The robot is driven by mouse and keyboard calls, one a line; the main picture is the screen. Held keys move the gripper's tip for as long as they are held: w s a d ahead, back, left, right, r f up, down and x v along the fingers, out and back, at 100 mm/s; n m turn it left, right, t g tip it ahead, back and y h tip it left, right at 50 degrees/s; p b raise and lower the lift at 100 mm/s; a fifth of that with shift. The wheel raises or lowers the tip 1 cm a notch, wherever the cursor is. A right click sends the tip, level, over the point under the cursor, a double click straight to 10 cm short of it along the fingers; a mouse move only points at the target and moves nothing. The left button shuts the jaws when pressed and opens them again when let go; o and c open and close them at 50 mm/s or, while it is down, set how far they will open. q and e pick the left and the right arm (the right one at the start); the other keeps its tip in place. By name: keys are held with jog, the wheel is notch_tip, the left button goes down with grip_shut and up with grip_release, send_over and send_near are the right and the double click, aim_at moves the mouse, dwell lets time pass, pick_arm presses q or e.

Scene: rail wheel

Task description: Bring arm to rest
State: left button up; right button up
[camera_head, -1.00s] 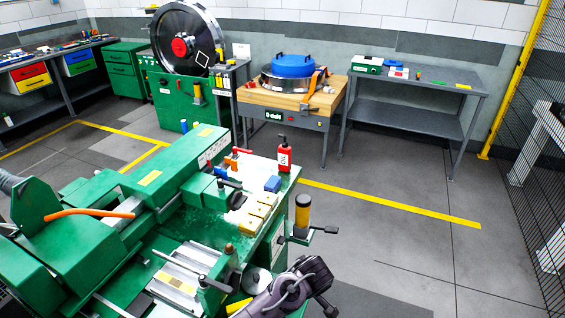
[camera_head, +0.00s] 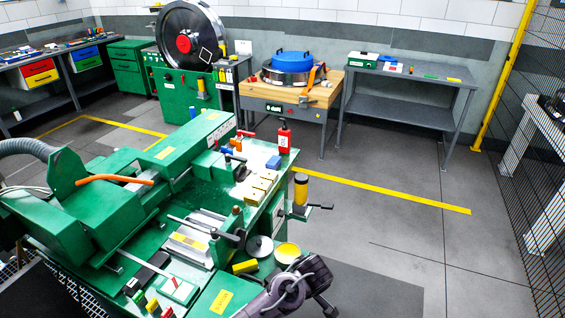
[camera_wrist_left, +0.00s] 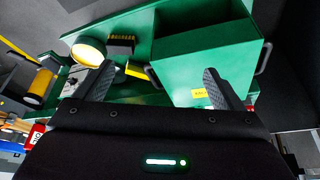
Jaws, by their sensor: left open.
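My left gripper (camera_wrist_left: 158,70) is open in the left wrist view, its two dark fingers wide apart with nothing between them. Beyond the fingers is a green box-shaped part (camera_wrist_left: 207,62) of the machine with a yellow label. In the head view a grey-purple arm of mine (camera_head: 285,292) reaches in at the bottom centre, near the front corner of the green machine (camera_head: 205,150). I cannot make out its fingertips there. A round dish with a yellow inside (camera_head: 287,252) is just above the arm in the picture. My right gripper is not in view.
A yellow-bodied cylinder (camera_head: 300,188) stands at the machine's right side, and a red bottle (camera_head: 284,140) on its top. A wooden-topped table (camera_head: 322,98) and a grey table (camera_head: 415,75) stand behind. Open floor (camera_head: 400,235) lies to the right, with a mesh fence (camera_head: 545,150) beyond.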

pick_arm(q)
jog(key=s+a+r+m+h, duration=0.2)
jog(key=s+a+r+m, duration=0.3)
jog(key=s+a, duration=0.5)
jog(key=s+a+r+m+h, duration=0.1)
jog(key=s+a+r+m, duration=0.45)
jog(key=s+a, duration=0.4)
notch_tip(320, 180, down, 37)
jog(key=a+g+b, duration=0.1)
jog(key=b, duration=0.7)
jog(key=s+a+f+b, duration=0.2)
jog(key=s+f+b, duration=0.1)
jog(key=s+f, duration=0.7)
jog(key=s+a+f+g+b, duration=0.1)
jog(key=s+a+f+b, duration=0.1)
jog(key=s+f, duration=0.8)
notch_tip(320, 180, down, 5)
jog(key=shift+s+f+b, duration=0.15)
jog(key=shift+f+b, duration=0.05)
jog(key=shift+b, duration=0.6)
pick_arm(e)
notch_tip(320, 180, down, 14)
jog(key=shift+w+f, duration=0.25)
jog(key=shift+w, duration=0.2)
